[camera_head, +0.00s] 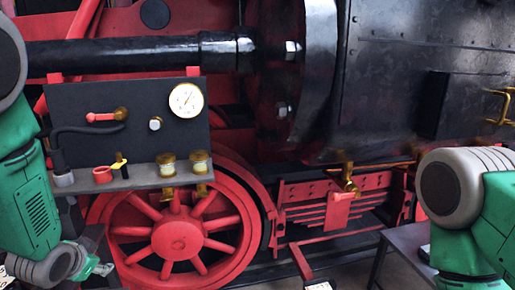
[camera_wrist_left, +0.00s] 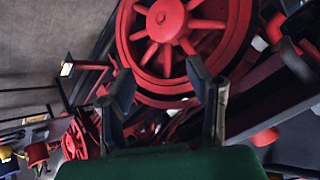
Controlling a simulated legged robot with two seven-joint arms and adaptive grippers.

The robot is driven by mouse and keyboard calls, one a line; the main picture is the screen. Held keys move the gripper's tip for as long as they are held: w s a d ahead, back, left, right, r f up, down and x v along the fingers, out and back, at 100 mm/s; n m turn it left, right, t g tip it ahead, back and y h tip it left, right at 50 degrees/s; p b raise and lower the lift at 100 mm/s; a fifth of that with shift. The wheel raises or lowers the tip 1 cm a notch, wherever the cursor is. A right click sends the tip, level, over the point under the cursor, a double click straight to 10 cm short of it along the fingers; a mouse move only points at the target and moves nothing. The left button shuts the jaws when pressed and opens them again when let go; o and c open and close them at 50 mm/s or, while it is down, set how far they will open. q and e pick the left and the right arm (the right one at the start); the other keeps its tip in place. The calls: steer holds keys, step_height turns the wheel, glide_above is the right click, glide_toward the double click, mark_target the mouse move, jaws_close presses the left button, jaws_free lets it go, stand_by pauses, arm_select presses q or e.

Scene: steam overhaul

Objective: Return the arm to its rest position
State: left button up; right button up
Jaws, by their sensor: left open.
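My left arm (camera_head: 30,195) comes down the left edge of the head view, bent at the elbow. My left gripper (camera_head: 97,252) is low at the left, in front of the red spoked wheel (camera_head: 180,237). In the left wrist view the two dark fingers of the gripper (camera_wrist_left: 162,88) stand wide apart with nothing between them. The wheel (camera_wrist_left: 163,22) shows beyond the fingers there. My right arm (camera_head: 460,190) shows at the right edge; its gripper is out of the picture.
A dark panel (camera_head: 139,138) with a gauge (camera_head: 186,100), a red lever (camera_head: 101,117) and a shelf of small fittings (camera_head: 138,180) is close to my left arm. A grey table (camera_head: 408,240) stands lower right.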

arm_select(q)
steer(key=s+d+f+n+g, duration=0.3)
steer(key=s+d+f+g, duration=0.1)
steer(key=s+f, duration=1.1)
steer(key=s+d+f+n+g+h, duration=0.1)
steer(key=s+d+f+g, duration=0.15)
steer(key=s, duration=0.85)
steer(key=s+d+f+n+g+h, duration=0.1)
steer(key=s+d+f+g, duration=0.15)
steer(key=s, duration=0.75)
step_height(320, 180, down, 13)
steer(key=w+d+b, duration=0.2)
steer(key=b, duration=1.2)
steer(key=shift+m+t, duration=0.3)
steer(key=shift+t, duration=0.1)
steer(key=shift+r, duration=0.1)
steer(key=shift+w, duration=0.15)
